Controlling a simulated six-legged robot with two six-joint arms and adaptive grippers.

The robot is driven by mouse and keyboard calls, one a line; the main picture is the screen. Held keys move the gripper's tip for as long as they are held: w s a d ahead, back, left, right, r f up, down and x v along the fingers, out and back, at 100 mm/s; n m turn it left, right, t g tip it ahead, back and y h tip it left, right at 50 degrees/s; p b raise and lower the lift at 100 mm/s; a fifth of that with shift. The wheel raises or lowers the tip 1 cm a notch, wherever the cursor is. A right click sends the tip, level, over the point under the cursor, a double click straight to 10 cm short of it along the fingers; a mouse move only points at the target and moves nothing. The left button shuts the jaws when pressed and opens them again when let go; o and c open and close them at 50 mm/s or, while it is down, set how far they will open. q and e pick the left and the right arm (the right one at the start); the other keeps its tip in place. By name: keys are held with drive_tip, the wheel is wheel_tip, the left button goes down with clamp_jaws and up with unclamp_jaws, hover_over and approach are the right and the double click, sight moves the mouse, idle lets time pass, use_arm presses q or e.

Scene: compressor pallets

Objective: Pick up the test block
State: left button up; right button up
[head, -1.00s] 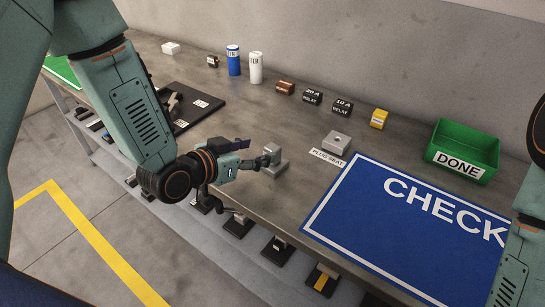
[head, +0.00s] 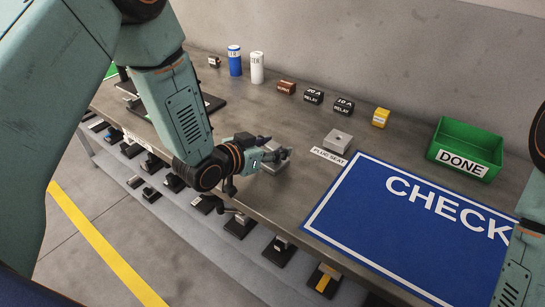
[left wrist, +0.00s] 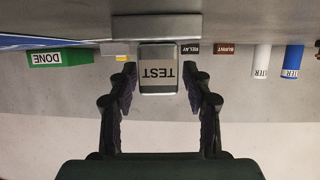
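The test block (left wrist: 157,72) shows in the left wrist view as a grey block lettered TEST, upside down in that picture. The left gripper (left wrist: 162,80) is open, with one dark finger on each side of the block and visible gaps between. In the head view the left gripper (head: 283,154) is over a grey piece (head: 273,168) near the bench's front edge; the gripper hides most of it. My right gripper is out of view; only that arm shows at the right edge.
To the right stand the grey plug seat (head: 337,142), the blue CHECK mat (head: 370,235) and the green DONE bin (head: 463,138). Relays, a yellow block (head: 381,117) and blue and white cylinders (head: 257,67) line the back. A lower shelf holds several parts.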

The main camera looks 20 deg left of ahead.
use_arm(q)
drive_tip(key=shift+c, duration=0.8)
drive_tip(key=shift+d+r, duration=0.1)
drive_tip(key=shift+d, duration=0.05)
drive_tip(key=c, duration=0.4)
clamp_jaws()
